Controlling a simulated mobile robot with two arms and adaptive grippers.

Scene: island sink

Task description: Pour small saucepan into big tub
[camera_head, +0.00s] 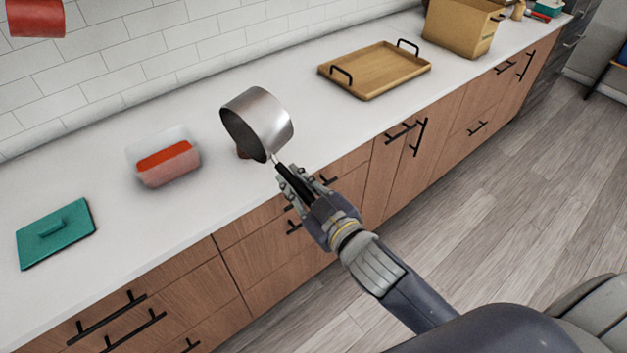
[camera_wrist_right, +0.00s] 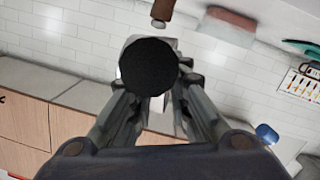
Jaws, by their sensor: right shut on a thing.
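The small steel saucepan (camera_head: 262,115) is held above the counter, tilted with its open mouth facing left, to the right of the tub. My right gripper (camera_head: 293,183) is shut on its black handle; the round handle end (camera_wrist_right: 149,68) fills the middle of the right wrist view. The big tub (camera_head: 168,179) is a translucent box standing on the counter, with red contents (camera_head: 165,156) in it. A gap separates the pan from the tub. The pan's inside is dark, and I cannot tell what it holds. My left gripper is not in view.
A teal lid (camera_head: 55,234) lies on the counter (camera_head: 100,170) left of the tub. A wooden tray (camera_head: 375,70) and a cardboard box (camera_head: 462,27) stand farther right. A red object (camera_head: 35,18) shows at upper left.

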